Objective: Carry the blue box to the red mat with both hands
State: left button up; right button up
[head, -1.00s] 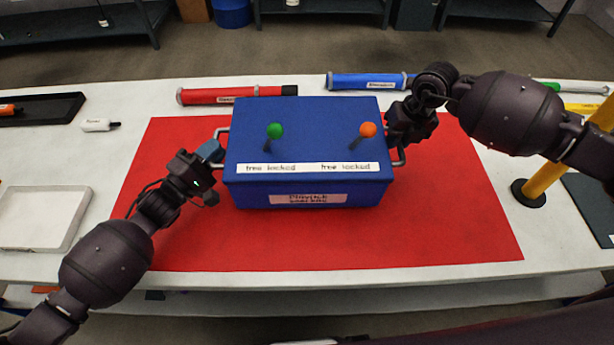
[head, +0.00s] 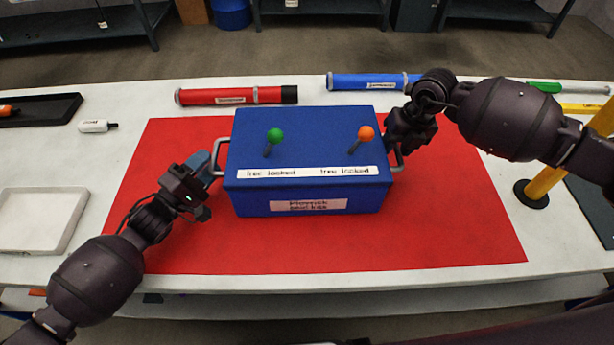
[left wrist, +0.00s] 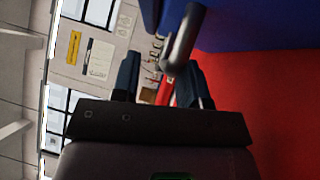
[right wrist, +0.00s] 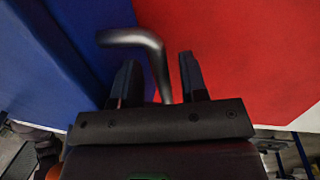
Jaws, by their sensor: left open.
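The blue box (head: 300,150) appears to rest level on the red mat (head: 440,230), near its middle. It has a metal handle on each side and a green and an orange knob on top. My left gripper (head: 207,167) is open beside the left handle (head: 221,158). In the left wrist view that handle (left wrist: 183,40) shows at and beyond the fingertips. My right gripper (head: 392,137) is at the right handle (head: 399,161). In the right wrist view its fingers (right wrist: 158,72) stand apart, with the handle (right wrist: 140,38) passing between them without visible contact.
A red tube (head: 235,96) and a blue tube (head: 365,82) lie behind the mat. A yellow post (head: 548,180) stands at the right. A white tray (head: 40,220) and a black tray (head: 45,108) are at the left. The mat's front part is clear.

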pick_arm(q)
jog(key=v, duration=0.9)
jog(key=shift+s+a, duration=0.2)
jog(key=shift+s, duration=0.05)
pick_arm(e)
notch_tip(320, 180, up, 12)
jog(key=s+d, duration=0.1)
jog(key=d, duration=0.1)
pick_arm(q)
jog(key=shift+s, duration=0.1)
pick_arm(e)
jog(key=shift+f, duration=0.2)
